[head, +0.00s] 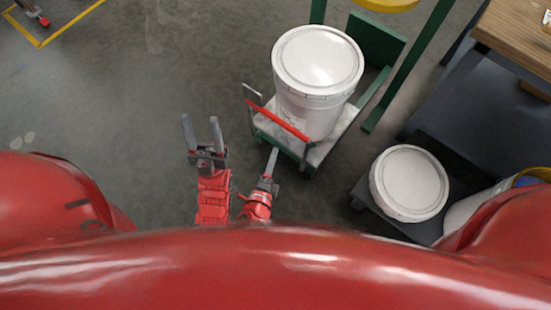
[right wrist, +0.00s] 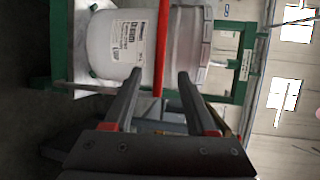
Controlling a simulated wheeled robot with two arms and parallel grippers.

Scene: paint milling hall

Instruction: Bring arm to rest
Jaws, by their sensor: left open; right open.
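My left gripper (head: 203,138) is open and empty over the bare floor, left of the white bucket. My right gripper (head: 271,162) is near the front left corner of the cart under the bucket; in the head view its fingers overlap each other. In the right wrist view my right gripper (right wrist: 159,78) is open, with nothing between its fingers. Ahead of it are a red bar (right wrist: 162,40) and the white lidded bucket (right wrist: 125,42), which carries a label. In the head view the bucket (head: 316,70) stands upright.
The bucket stands on a low green-framed cart (head: 340,132) with a red bar (head: 277,121) across its front. A wooden-topped table (head: 517,36) is at upper right.

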